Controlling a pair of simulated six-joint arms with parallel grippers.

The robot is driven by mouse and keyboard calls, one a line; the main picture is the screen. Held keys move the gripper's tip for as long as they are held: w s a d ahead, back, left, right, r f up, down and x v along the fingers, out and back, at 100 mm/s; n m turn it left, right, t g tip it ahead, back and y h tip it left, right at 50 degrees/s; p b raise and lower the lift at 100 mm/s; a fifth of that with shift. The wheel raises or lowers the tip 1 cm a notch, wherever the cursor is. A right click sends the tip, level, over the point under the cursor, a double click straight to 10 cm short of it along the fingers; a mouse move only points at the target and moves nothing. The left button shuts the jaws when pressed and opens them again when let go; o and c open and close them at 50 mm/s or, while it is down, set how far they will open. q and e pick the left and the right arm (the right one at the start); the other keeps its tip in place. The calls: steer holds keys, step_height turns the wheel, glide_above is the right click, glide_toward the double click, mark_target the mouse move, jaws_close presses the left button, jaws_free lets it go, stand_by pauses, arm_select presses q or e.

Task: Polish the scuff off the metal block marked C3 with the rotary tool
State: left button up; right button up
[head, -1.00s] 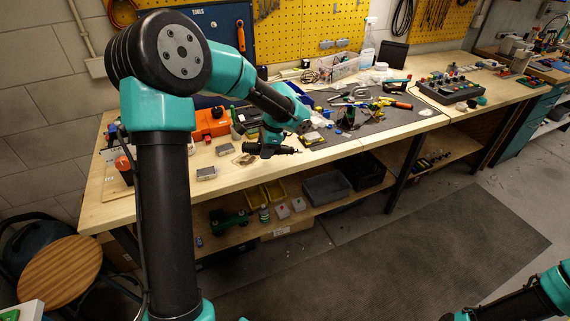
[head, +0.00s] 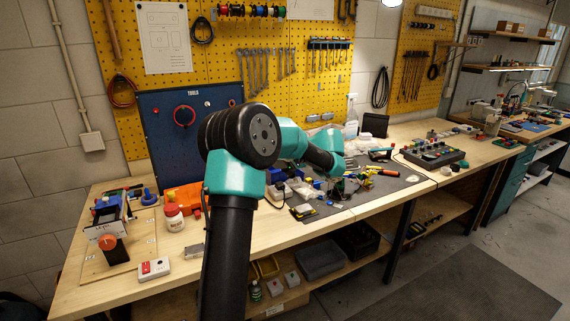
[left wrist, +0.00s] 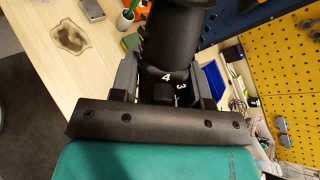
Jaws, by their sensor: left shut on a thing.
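In the left wrist view my left gripper (left wrist: 166,88) is shut on the black body of the rotary tool (left wrist: 172,42). The digits 4 and 3 show on the tool near the jaws; its far end is out of frame. In the head view my left arm reaches over the bench, and its gripper and the tool cannot be made out clearly against the clutter. A grey metal block (head: 191,251) lies near the bench's front edge, partly hidden by my arm. No C3 mark is legible. My right gripper is out of view.
A white box with a red top part (head: 153,268) lies at the front left, by a fixture with an orange knob (head: 107,242). A white jar (head: 174,218) stands behind. A dark mat (head: 385,187) holds tools. A brown stain (left wrist: 72,37) marks the bench.

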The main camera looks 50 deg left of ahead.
mark_target(281, 171)
arm_select(q)
steer(key=shift+f, duration=2.5)
steer(key=shift+w+d, duration=0.1)
steer(key=shift+w, duration=0.05)
